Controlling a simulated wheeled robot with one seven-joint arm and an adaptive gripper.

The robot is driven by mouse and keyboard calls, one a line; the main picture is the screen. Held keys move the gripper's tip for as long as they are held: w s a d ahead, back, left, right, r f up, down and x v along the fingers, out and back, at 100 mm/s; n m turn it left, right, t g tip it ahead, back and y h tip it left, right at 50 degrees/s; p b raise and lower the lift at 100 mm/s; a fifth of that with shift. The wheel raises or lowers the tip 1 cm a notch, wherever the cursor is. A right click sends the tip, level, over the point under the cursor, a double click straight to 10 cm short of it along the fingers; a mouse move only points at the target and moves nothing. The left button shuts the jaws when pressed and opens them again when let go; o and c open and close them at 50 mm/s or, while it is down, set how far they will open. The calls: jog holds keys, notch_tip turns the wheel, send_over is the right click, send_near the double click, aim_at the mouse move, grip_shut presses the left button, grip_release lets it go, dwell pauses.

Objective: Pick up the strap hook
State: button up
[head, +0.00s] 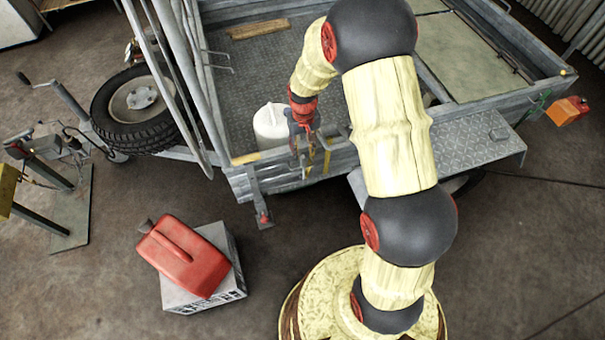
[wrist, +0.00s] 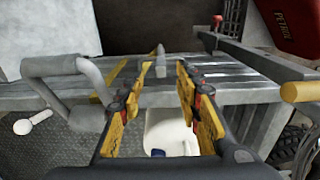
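My gripper (head: 306,145) is over the trailer's near side rail in the head view, pointing down. In the wrist view my gripper (wrist: 160,72) is open, its two yellow-padded fingers apart with a gap between them. A small grey piece (wrist: 160,62), which looks like the strap hook, stands at the rail between the fingertips in that view. I cannot tell whether the fingers touch it. A yellow strap (wrist: 118,73) lies over the rail to its left. In the head view a yellow strap (head: 327,162) hangs at the rail beside my gripper; the hook is not clear there.
A white container (head: 270,125) stands in the trailer bed (head: 245,75), close to my gripper; it also shows beneath the fingers in the wrist view (wrist: 168,130). A bent grey tube (wrist: 65,68) rises left of the fingers. A red canister (head: 185,255) lies on a grey crate (head: 225,285).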

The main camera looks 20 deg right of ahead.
aim_at(303, 156)
jog(key=f+b, duration=0.1)
jog(key=f, duration=0.1)
jog(key=f+b, duration=0.1)
jog(key=f, duration=0.1)
jog(key=f+b, duration=0.1)
jog(key=f, duration=0.1)
jog(key=shift+w+f, duration=0.35)
jog(key=shift+c, duration=0.8)
grip_shut()
